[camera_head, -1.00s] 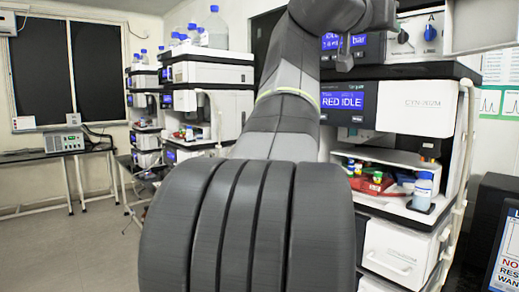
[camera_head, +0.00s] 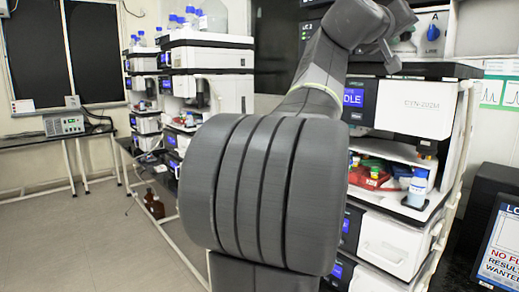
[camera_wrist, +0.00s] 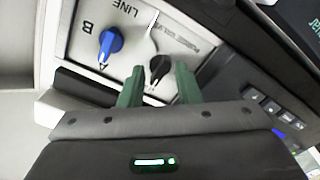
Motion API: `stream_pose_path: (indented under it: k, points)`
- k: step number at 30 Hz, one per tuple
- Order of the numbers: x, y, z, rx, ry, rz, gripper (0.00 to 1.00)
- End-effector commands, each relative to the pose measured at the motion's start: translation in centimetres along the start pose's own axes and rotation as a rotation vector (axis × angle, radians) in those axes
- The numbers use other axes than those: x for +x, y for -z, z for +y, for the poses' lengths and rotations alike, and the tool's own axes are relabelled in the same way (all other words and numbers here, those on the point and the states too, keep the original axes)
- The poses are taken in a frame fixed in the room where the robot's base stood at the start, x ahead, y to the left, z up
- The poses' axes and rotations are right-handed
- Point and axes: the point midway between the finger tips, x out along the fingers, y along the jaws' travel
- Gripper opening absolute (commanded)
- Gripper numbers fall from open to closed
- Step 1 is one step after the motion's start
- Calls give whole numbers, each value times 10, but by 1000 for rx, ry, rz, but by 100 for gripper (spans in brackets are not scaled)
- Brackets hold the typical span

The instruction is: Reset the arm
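My arm rises in the middle of the head view and bends over at the top right. My gripper shows in the wrist view (camera_wrist: 160,85) with two green fingers spread apart and nothing held between them. Past the fingertips is a panel with a black knob (camera_wrist: 158,68) and a blue knob (camera_wrist: 110,43) marked with letters. I cannot tell how far the fingertips are from the black knob. In the head view the blue knob (camera_head: 432,32) is to the right of my wrist, whose fingers I cannot make out.
A column stack (camera_head: 420,105) stands close behind my arm, with a tray of bottles and red and green items (camera_head: 375,175). More stacks (camera_head: 210,60) stand to the left. A screen (camera_head: 500,245) is at the lower right. The floor (camera_head: 90,250) at left is clear.

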Motion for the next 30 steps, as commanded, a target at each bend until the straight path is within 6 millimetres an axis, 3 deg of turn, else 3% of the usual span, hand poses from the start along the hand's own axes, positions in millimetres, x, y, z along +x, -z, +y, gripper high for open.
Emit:
stream_pose_path:
  k: [18, 30]
  points:
    - [0, 4, 3, -659, 2, -2, 30]
    - [0, 1, 1, -897, 0, 0, 30]
